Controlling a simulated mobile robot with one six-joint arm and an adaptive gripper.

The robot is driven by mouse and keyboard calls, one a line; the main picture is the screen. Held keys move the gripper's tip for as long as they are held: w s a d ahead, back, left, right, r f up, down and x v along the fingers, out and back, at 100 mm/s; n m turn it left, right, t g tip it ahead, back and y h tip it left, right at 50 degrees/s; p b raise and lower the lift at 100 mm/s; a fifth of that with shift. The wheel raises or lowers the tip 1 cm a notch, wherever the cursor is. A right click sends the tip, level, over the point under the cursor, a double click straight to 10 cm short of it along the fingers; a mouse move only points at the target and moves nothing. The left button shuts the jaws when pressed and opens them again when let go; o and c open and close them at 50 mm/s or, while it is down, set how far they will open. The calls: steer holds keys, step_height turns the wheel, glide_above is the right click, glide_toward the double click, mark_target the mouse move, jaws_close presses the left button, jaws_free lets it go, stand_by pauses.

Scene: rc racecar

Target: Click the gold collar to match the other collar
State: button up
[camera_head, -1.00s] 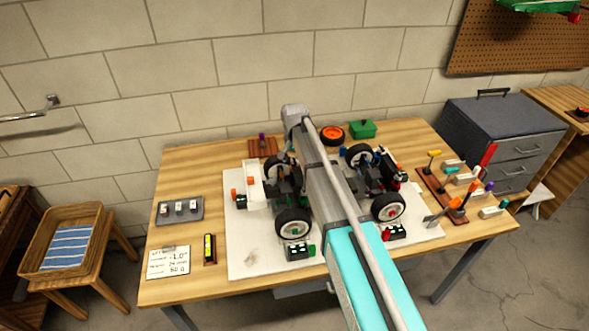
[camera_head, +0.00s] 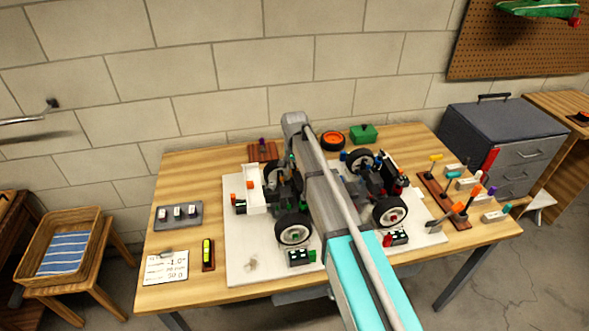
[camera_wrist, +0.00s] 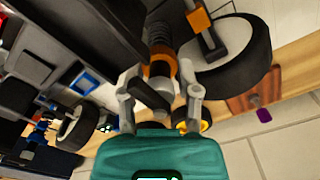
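The gold-orange collar (camera_wrist: 160,66) sits on a coil-spring shock of the car, in the upper middle of the wrist view. My gripper (camera_wrist: 161,82) has its two grey fingers apart, one on each side of the collar's lower end. I cannot tell whether they touch it. The racecar (camera_head: 293,228) stands on a white board on the table, partly hidden by my arm. One of its wheels (camera_wrist: 240,55) is close to the right of the collar in the wrist view. I cannot make out the other collar.
The wooden table (camera_head: 205,288) carries a grey tray (camera_head: 180,215), a note card (camera_head: 165,268) and a yellow level (camera_head: 208,253). A tool rack (camera_head: 436,190) is at the right. An orange wheel (camera_head: 333,141) and a green box (camera_head: 363,133) lie behind the car.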

jaws_close()
steer(key=shift+a+n, duration=0.1)
steer(key=shift+n, duration=2.3)
steer(key=o, duration=0.7)
jaws_free()
steer(key=shift+m, duration=0.5)
